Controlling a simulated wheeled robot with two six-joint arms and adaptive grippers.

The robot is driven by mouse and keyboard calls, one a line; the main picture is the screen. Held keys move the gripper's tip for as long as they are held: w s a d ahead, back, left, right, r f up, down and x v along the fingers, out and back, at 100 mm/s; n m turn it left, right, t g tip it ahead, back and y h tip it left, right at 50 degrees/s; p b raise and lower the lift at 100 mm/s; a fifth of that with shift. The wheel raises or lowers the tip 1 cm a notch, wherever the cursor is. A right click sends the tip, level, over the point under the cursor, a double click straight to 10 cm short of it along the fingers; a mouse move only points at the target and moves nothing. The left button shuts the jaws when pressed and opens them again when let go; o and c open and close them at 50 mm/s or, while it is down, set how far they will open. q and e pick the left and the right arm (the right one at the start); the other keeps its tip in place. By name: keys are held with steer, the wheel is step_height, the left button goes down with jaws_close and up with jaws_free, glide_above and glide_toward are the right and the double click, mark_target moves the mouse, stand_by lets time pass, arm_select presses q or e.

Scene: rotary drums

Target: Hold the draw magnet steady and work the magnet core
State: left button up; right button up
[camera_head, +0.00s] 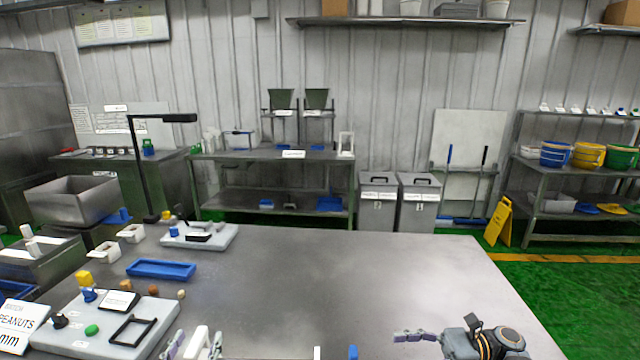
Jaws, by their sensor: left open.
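My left gripper (195,347) is at the bottom edge, left of centre, with its purple fingers apart. A white upright piece (201,338) shows between the fingers; I cannot tell whether they touch it. My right gripper (398,337) lies at the bottom right with its purple fingers pointing left over the table; its finger gap is not clear. A small blue piece (352,352) and a thin white piece (317,352) are cut off by the bottom edge between the grippers. I cannot make out which piece is the draw magnet or its core.
The grey table (370,280) is bare in the middle and right. On its left are a grey board (70,340) with small coloured parts, a blue tray (161,269), another grey board (222,240) and white holders (131,233). A black lamp post (143,180) stands behind.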

arm_select(q)
steer(key=shift+o, duration=1.3)
